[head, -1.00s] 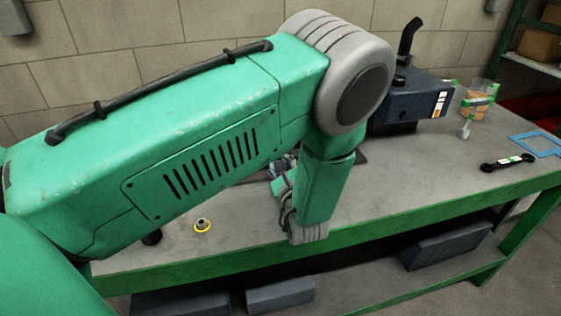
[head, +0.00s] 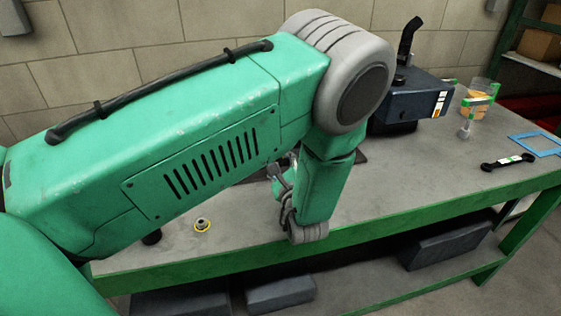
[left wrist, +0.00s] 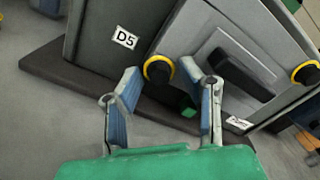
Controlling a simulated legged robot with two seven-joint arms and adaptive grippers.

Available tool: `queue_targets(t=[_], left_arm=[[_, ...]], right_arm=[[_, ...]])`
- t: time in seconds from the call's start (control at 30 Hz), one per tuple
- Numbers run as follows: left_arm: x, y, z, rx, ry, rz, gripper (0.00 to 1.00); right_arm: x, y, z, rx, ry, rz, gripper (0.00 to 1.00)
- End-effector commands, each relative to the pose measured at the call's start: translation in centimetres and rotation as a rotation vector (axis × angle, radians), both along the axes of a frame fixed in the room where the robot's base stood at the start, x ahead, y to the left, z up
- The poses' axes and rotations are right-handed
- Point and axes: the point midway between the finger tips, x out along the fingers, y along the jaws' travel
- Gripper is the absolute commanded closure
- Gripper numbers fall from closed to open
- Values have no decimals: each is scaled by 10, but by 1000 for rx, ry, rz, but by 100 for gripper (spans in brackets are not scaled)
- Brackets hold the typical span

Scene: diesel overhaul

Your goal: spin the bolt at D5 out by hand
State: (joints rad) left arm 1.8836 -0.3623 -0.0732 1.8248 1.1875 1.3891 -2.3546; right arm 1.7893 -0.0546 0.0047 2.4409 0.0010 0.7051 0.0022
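In the left wrist view a label reading D5 (left wrist: 124,38) is on a dark grey block. Beside it is a bolt with a black head and yellow ring (left wrist: 158,70). My left gripper (left wrist: 160,86) is open, its two blue-padded fingers spread wide. The bolt lies between and just beyond the fingertips; the fingers do not appear to grip it. In the head view my left arm hides the block, and only part of the left gripper (head: 280,180) shows beside the green wrist link. My right gripper is not in view.
A second yellow-ringed bolt (left wrist: 305,72) and a black handle (left wrist: 241,76) are on the block's lighter face.

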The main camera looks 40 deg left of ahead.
Motion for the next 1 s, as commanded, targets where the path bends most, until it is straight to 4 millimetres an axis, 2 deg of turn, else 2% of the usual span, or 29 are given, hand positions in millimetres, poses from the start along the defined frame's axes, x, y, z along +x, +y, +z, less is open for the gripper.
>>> queue_targets(t=[0.37, 0.47, 0.8, 1.0], left_arm=[[-4, -3, 1, 1, -1, 0, 63], [-11, -13, 0, 1, 1, 0, 63], [-56, -66, -1, 0, 2, 0, 63], [-73, -86, -2, 0, 3, 1, 63]], right_arm=[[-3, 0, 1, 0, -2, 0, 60], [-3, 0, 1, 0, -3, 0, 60], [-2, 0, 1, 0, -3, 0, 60], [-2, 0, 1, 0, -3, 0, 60]])
